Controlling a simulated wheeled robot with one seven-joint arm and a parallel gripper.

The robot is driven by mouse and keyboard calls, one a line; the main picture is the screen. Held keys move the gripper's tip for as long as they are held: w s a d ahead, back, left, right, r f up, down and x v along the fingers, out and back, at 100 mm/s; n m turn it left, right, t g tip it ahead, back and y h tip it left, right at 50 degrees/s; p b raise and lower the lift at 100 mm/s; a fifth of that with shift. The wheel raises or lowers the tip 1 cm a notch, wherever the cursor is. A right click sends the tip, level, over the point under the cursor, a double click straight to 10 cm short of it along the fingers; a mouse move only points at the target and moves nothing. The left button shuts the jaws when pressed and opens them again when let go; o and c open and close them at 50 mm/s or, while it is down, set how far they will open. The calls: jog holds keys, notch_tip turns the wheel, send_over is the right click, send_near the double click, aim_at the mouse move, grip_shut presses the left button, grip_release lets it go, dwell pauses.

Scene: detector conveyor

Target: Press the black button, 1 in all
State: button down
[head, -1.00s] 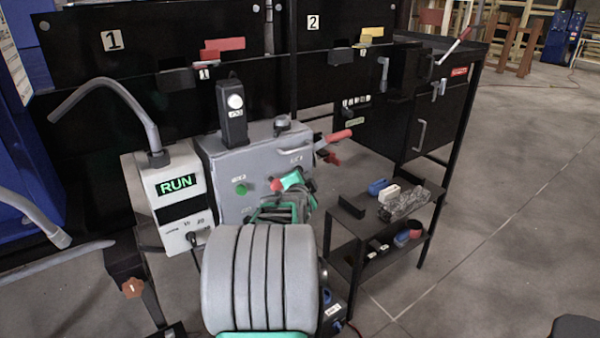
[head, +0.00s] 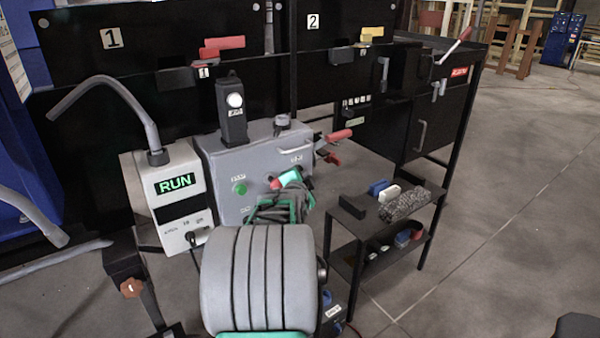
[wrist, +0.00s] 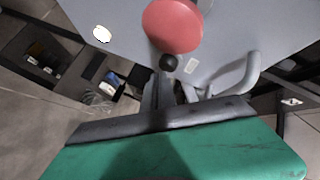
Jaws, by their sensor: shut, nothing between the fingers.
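A small black round button (wrist: 169,62) shows in the wrist view on the face of the grey box (wrist: 105,60), close to a large red round button (wrist: 172,25). My gripper (wrist: 165,88) is shut and empty, its tips close to the black button. I cannot tell whether they touch it. In the head view the grey box (head: 225,165) stands at the centre, with my gripper (head: 285,182) in front of its right part. The black button cannot be made out there; my arm hides part of the box face.
A green button (head: 239,188) sits left on the box face. A red-gripped lever (head: 338,135) sticks out at the box's right. A grey handle (wrist: 238,78) is right of my gripper in the wrist view. A white RUN display unit (head: 150,205) stands left; a black shelf (head: 345,222) stands right.

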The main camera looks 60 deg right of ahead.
jog(key=shift+w+d+b, duration=0.2)
jog(key=shift+w+b, duration=0.2)
jog(key=shift+w, duration=0.05)
dwell(0.4)
jog(key=shift+s, duration=0.1)
jog(key=shift+s+a, duration=0.4)
jog(key=shift+s, duration=0.35)
jog(key=s, duration=0.1)
jog(key=s+a, duration=0.1)
jog(key=s, duration=0.1)
jog(key=s+a+b, duration=0.1)
jog(key=shift+s+a, duration=0.15)
jog(key=shift+s, duration=0.05)
